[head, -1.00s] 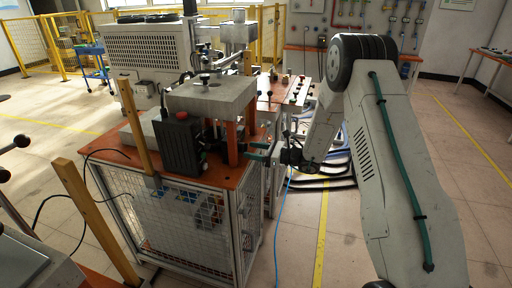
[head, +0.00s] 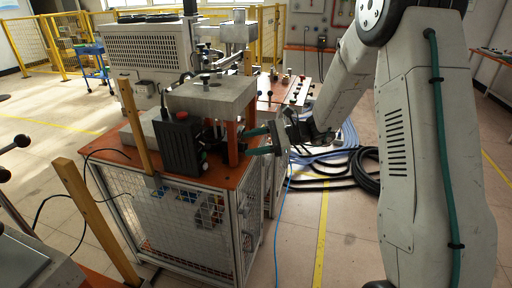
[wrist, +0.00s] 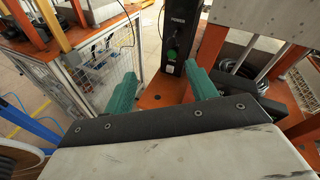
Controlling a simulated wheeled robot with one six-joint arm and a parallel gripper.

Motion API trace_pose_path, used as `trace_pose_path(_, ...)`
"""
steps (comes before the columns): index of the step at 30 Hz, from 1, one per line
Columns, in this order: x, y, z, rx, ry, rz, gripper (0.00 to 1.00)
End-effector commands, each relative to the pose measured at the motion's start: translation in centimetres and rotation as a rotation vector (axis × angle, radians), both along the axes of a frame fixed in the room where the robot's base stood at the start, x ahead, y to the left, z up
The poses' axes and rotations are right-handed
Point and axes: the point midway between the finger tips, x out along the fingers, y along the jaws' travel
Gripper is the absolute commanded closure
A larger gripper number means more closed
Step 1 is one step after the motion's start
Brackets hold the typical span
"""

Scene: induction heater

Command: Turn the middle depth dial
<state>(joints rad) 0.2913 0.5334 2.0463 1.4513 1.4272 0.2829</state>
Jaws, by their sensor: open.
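My gripper (head: 257,141) is at the right edge of the induction heater station (head: 207,92), beside its orange post. Its two teal fingers are apart with nothing held between them. In the wrist view the open fingers (wrist: 160,72) point at the orange tabletop and the black control box (wrist: 183,28). That box has a green button and a label on its face. I cannot make out the middle depth dial for certain in either view. Part of the station behind the post is hidden in the head view.
The orange tabletop (wrist: 165,93) lies below the fingers, with the mesh-sided cabinet (head: 180,220) under it. A wooden post (head: 137,125) stands at the station's front. Black hoses (head: 368,170) lie on the floor to the right. Open floor lies in front right.

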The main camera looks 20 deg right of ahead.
Motion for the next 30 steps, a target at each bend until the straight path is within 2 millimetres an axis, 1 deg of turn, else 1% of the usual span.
trace_pose_path(1,-0.7,0.4,0.8,-0.020,-0.016,0.025,0.43)
trace_pose_path(3,-1.7,1.0,1.6,-0.052,-0.036,0.062,0.43)
trace_pose_path(11,-5.8,2.7,4.3,-0.173,-0.114,0.199,0.43)
trace_pose_path(15,-8.2,3.4,5.6,-0.242,-0.159,0.276,0.43)
trace_pose_path(21,-11.5,4.1,7.0,-0.338,-0.219,0.376,0.43)
trace_pose_path(24,-12.7,4.2,7.4,-0.374,-0.242,0.412,0.43)
trace_pose_path(30,-13.9,4.3,7.8,-0.412,-0.265,0.451,0.43)
